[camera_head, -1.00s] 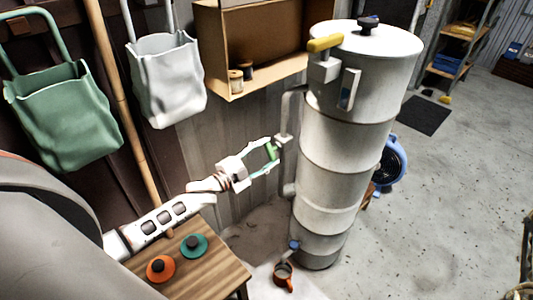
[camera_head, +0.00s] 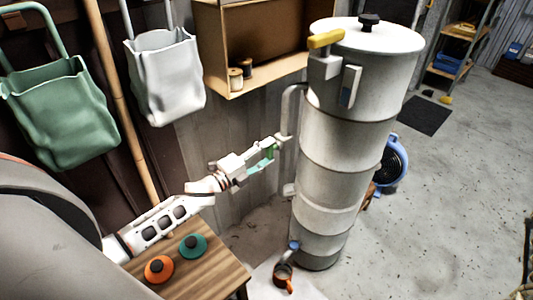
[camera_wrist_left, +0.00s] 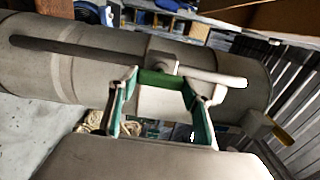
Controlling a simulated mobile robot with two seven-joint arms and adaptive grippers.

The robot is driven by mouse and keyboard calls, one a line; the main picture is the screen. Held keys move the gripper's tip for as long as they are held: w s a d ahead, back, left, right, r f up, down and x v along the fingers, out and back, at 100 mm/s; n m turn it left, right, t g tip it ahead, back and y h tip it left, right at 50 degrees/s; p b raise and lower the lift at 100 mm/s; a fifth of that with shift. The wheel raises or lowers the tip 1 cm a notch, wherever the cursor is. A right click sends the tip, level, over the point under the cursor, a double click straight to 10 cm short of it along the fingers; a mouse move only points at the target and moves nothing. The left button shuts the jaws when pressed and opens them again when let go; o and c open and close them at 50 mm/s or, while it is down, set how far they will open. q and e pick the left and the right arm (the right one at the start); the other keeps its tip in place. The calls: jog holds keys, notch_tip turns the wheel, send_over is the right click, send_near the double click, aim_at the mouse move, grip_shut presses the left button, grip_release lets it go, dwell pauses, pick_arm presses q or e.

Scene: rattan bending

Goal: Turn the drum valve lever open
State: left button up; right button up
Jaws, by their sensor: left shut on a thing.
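The tall pale cylindrical drum (camera_head: 325,150) stands right of center in the head view; its side also fills much of the left wrist view (camera_wrist_left: 65,70). A grey pipe (camera_head: 286,110) runs up its left side. The green valve lever (camera_head: 268,151) is beside this pipe. My left gripper (camera_head: 264,158) reaches in from the left and is shut on the green lever. In the left wrist view the lever (camera_wrist_left: 160,79) lies between the fingertips (camera_wrist_left: 161,88). The fingers partly hide it in the head view. My right gripper is not in view.
A yellow-handled fitting (camera_head: 326,39) sticks out near the drum's top. A wooden table (camera_head: 205,268) with orange and teal knobs stands below my left arm. A cup (camera_head: 283,272) sits under a small blue tap (camera_head: 294,246). A blue fan (camera_head: 393,160) is behind the drum.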

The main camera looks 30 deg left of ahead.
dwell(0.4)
pick_arm(q)
jog(key=o, duration=1.1)
jog(key=v, duration=1.2)
jog(key=s+d+f+n+g+y, duration=0.3)
jog(key=s+d+f+n+g, duration=0.3)
jog(key=s+d+f+n, duration=1)
jog(key=s+f+n, duration=0.1)
jog(key=s+f, duration=0.2)
jog(key=shift+s+d+f+n, duration=0.15)
jog(key=shift+d+f+n, duration=0.05)
jog(key=shift+f+n, duration=0.2)
